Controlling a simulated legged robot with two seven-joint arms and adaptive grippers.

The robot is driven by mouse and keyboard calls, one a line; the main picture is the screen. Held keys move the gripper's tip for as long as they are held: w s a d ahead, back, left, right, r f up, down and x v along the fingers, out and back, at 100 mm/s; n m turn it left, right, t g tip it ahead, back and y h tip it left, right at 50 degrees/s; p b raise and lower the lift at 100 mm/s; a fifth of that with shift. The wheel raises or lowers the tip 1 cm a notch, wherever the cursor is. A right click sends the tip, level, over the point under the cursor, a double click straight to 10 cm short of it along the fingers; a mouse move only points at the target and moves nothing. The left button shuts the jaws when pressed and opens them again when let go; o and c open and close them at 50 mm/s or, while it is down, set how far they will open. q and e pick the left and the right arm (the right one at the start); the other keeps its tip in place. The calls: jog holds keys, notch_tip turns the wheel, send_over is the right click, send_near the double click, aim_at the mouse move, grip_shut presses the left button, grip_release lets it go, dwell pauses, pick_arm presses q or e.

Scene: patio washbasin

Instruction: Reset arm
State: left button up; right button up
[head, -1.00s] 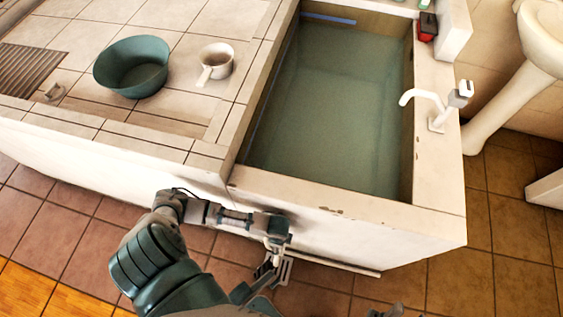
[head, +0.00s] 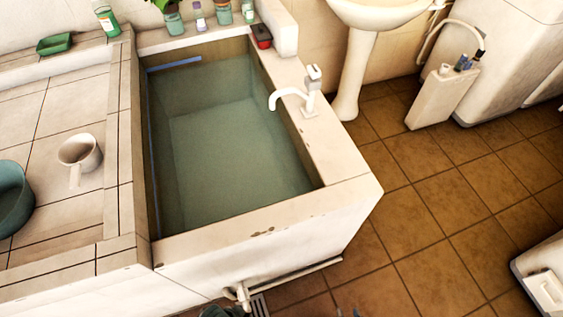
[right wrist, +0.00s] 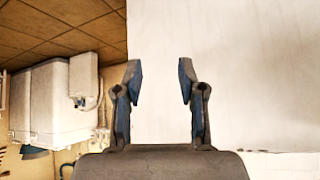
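My right gripper is open and empty in the right wrist view (right wrist: 160,70), its two fingers apart in front of a plain white surface. My left gripper is out of the head view; a small teal piece at the bottom edge looks like part of my arm.
The water-filled basin (head: 335,170) has a white tap (head: 292,98). A white mug (head: 80,153) and teal bowl (head: 12,198) stand on the tiled counter. A pipe (head: 290,282) runs low along the basin's front. The tiled floor at right is largely clear.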

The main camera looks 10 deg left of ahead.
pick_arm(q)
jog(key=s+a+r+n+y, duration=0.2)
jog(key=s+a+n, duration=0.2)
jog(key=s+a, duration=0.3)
pick_arm(e)
jog(key=s+d+f+g+h, duration=0.1)
jog(key=s+d+f+g, duration=0.2)
jog(key=s, duration=0.4)
jog(key=s+d+f+g+h, duration=0.1)
jog(key=s+f+g, duration=0.1)
jog(key=s+g, duration=0.4)
pick_arm(q)
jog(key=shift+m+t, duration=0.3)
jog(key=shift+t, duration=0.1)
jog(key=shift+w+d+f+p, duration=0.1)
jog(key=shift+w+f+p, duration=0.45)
jog(key=shift+p, duration=2.85)
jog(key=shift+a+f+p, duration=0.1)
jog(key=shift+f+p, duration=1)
jog(key=shift+p, duration=2.25)
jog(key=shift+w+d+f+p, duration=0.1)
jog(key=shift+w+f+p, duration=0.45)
jog(key=shift+p, duration=2.85)
pick_arm(e)
jog(key=shift+w+d+f+t, duration=0.1)
jog(key=shift+f+t, duration=0.55)
jog(key=shift+f, duration=0.7)
jog(key=shift+w+d+f+t, duration=0.1)
jog(key=shift+f+t, duration=0.55)
jog(key=shift+f, duration=0.7)
